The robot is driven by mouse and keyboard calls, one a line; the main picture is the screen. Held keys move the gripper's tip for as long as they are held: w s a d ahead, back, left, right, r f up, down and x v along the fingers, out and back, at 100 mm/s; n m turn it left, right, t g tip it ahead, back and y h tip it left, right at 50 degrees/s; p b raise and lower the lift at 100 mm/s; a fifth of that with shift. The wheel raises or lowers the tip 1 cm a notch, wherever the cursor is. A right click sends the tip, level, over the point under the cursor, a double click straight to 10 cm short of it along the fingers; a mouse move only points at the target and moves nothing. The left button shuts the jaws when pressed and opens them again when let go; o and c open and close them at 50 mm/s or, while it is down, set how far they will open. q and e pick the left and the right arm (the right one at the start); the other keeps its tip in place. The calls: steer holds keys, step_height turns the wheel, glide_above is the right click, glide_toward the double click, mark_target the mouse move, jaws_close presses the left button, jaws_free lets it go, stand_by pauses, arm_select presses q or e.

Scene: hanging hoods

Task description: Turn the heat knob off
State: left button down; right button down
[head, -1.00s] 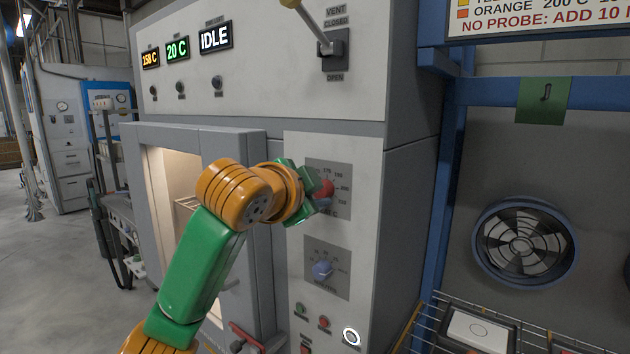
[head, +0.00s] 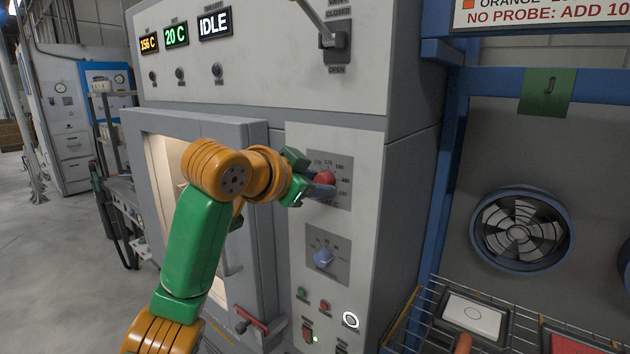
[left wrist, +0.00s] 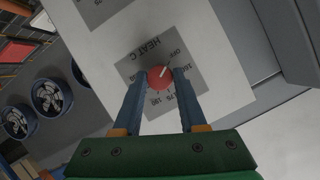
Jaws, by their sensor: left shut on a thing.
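The red heat knob (head: 325,179) sits on a grey dial plate in the upper part of the oven's control panel. It also shows in the left wrist view (left wrist: 160,77), by the upside-down words HEAT C, with a white pointer line toward the upper right. My left gripper (head: 309,187) is at the knob in the head view. In the left wrist view its two blue fingers (left wrist: 158,85) lie on either side of the knob and are shut on it. My right gripper is not in view.
A blue knob (head: 323,259) sits below on the same panel, above small buttons and a white-ringed button (head: 350,320). A wire rack (head: 430,318) and a fan (head: 522,232) are on the right.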

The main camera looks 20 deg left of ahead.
arm_select(q)
steer(key=shift+r, duration=0.25)
steer(key=c, duration=0.7)
jaws_free()
steer(key=shift+c, duration=0.2)
steer(key=shift+o, duration=1.4)
steer(key=shift+w+f, duration=0.15)
steer(key=b+v, duration=0.3)
steer(key=v, duration=0.4)
